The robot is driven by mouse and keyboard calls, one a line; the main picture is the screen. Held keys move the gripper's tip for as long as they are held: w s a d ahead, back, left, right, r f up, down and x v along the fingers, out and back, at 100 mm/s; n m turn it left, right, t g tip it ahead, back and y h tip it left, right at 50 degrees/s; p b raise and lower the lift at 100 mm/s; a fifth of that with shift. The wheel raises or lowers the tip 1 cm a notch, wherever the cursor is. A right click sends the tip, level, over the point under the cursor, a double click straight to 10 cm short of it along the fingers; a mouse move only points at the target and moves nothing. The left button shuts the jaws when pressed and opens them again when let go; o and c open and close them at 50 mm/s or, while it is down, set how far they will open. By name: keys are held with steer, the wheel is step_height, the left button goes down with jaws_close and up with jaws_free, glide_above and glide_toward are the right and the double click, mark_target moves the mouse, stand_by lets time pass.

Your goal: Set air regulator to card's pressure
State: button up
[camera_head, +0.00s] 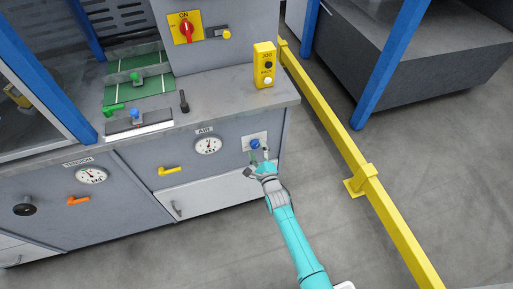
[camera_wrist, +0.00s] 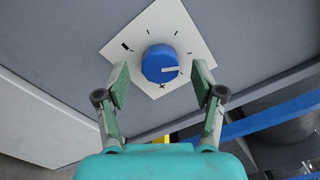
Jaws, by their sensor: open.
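The blue air regulator knob (camera_head: 255,144) is on a white square plate at the right end of the machine's front panel. In the wrist view the knob (camera_wrist: 160,63) has a white pointer line, and the plate (camera_wrist: 137,30) has dark marks around it. My gripper (camera_wrist: 161,84) is open, with one finger on each side of the knob; I cannot tell whether either touches. In the head view my gripper (camera_head: 259,158) is at the knob. The round AIR gauge (camera_head: 208,144) is left of the knob; its reading is too small to tell. I see no readable card.
A yellow JOG box (camera_head: 264,66) stands on the ledge above. A yellow rail (camera_head: 345,150) runs along the right, with open floor between.

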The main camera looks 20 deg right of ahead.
steer(key=s, duration=1)
steer(key=shift+s, duration=0.2)
steer(key=s+r+n+g, duration=0.15)
steer(key=s+n, duration=0.45)
steer(key=s, duration=0.7)
steer(key=s+r+n, duration=0.3)
steer(key=s+n, duration=0.4)
steer(key=s, duration=0.7)
steer(key=s+r+n+g, duration=0.1)
steer(key=s+r+n, duration=1.1)
steer(key=s+r, duration=0.2)
step_height(320, 180, up, 2)
steer(key=shift+s+r+g, duration=0.1)
steer(key=shift+s+g, duration=0.25)
steer(key=shift+s, duration=0.05)
steer(key=shift+d, duration=0.1)
stand_by(2.1)
